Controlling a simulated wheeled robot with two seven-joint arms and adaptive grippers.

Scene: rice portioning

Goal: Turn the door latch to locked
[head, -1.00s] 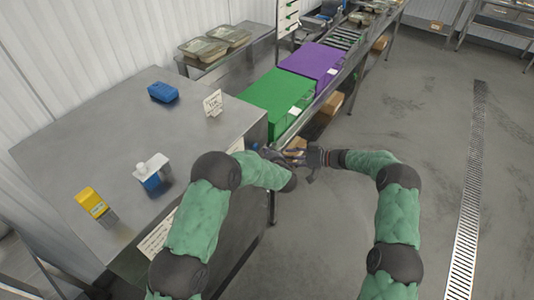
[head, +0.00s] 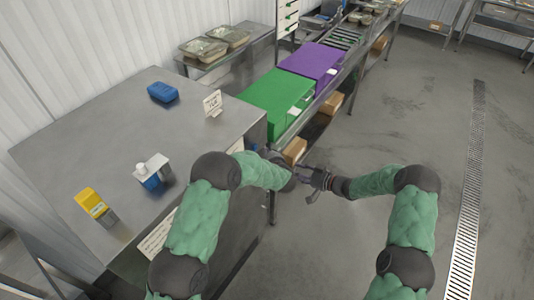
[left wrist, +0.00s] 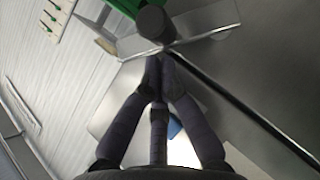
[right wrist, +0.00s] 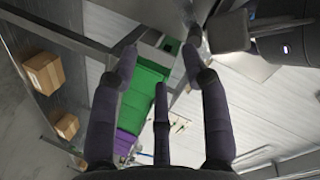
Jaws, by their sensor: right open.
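My left gripper (left wrist: 161,60) has its fingers drawn together at the tips. I see nothing clearly held between them. A dark grey rounded knob-like part (left wrist: 154,22) lies just beyond these tips; I cannot tell for certain whether it is the door latch, or whether the fingers touch it. In the head view the left gripper is beside the steel cabinet's right front corner, partly hidden by its own forearm. My right gripper (right wrist: 158,52) is open and empty, off the cabinet's corner over the floor. It also shows in the head view (head: 314,184). No latch is clearly visible in the head view.
The steel cabinet (head: 105,115) carries a blue block (head: 163,92), a blue-white container (head: 151,172), a yellow device (head: 92,202) and a small sign (head: 212,103). Green (head: 272,101) and purple (head: 310,63) boxes stand beyond. The floor at right is clear.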

